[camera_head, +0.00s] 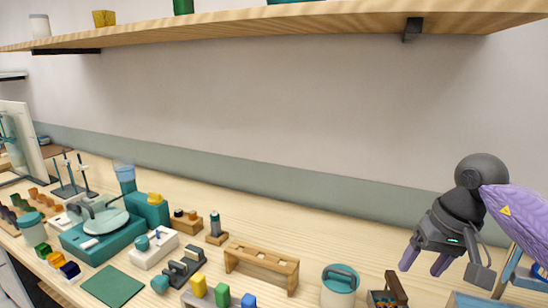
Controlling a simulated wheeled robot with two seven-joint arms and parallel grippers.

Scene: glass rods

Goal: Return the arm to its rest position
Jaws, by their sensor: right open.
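My right gripper (424,261) is at the right side of the view, above the bench. It points downward, its two purple fingers are apart, and nothing shows between them. Its dark wrist and purple arm (520,215) come in from the right edge. My left gripper is not in view. Thin upright rods stand in a dark rack (72,188) at the far left of the bench, well away from my right gripper.
Teal apparatus (100,235) and several small blocks crowd the left. A wooden shelf (300,24) runs overhead.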

